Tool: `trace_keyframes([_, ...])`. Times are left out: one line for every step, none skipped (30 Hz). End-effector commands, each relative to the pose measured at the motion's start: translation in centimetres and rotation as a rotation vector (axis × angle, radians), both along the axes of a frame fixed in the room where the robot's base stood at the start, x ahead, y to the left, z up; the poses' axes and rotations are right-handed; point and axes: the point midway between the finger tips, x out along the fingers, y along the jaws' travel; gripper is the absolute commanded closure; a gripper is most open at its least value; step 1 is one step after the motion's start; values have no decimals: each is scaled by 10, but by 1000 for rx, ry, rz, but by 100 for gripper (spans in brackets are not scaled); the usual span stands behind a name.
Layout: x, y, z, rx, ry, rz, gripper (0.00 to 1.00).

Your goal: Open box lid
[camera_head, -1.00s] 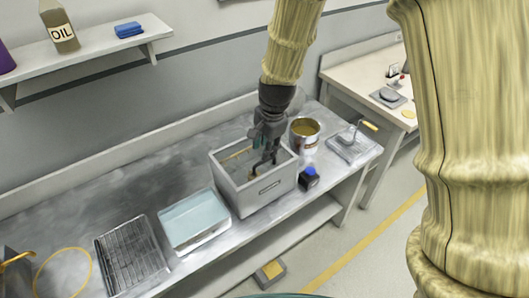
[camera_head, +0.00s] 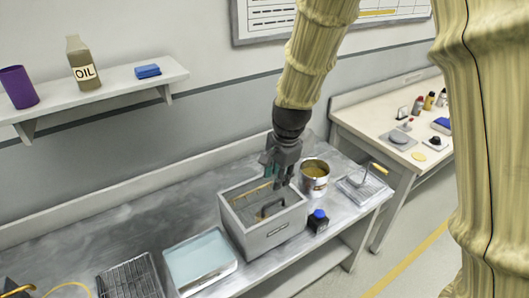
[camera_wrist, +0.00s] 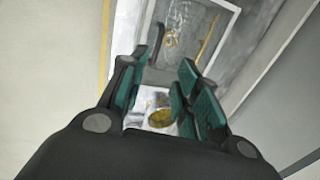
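A grey box (camera_head: 264,235) with a label plate on its front stands on the metal bench. A black curved handle (camera_head: 271,208) and a thin yellow-brown strip (camera_head: 250,190) show within its rim. I cannot tell whether the grey surface around the handle is a recessed lid or the inside. My gripper (camera_head: 277,183) hangs over the back right part of the box, above the handle. The wrist view shows its green-padded fingers (camera_wrist: 160,92) apart with nothing held between them. There the box (camera_wrist: 217,55) and its handle (camera_wrist: 157,42) lie beyond the fingertips.
A metal can (camera_head: 315,178) stands close right of the box. A blue-topped black block (camera_head: 318,221) is at its front right. A pale blue tray (camera_head: 199,260) and a wire rack (camera_head: 131,281) are to the left. The back left bench (camera_head: 130,222) is clear.

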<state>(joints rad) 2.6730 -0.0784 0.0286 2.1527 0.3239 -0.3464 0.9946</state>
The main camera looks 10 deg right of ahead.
Motion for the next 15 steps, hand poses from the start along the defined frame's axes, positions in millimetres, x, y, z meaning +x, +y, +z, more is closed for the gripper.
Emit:
trace_keyframes([0,0,0,0,0,0,68])
trace_keyframes([0,0,-1,0,0,1,68])
trace_keyframes([0,0,-2,-1,1,3,68])
trace_keyframes([-1,-1,-5,-3,2,7,68])
trace_keyframes([-2,-2,-9,-6,4,11,68])
trace_keyframes([-4,-3,-16,-11,8,23,68])
trace_keyframes([-6,-4,-23,-15,10,35,68])
trace_keyframes([-8,-6,-31,-22,12,49,68])
trace_keyframes([-11,-8,-44,-31,18,70,68])
trace_keyframes([-14,-10,-55,-38,21,88,68])
trace_keyframes([-18,-12,-66,-46,25,110,68])
trace_keyframes([-24,-15,-82,-58,30,140,68])
trace_keyframes([-28,-18,-93,-66,34,163,68])
trace_keyframes([-32,-20,-104,-75,36,186,68])
trace_keyframes([-38,-22,-119,-84,41,217,68])
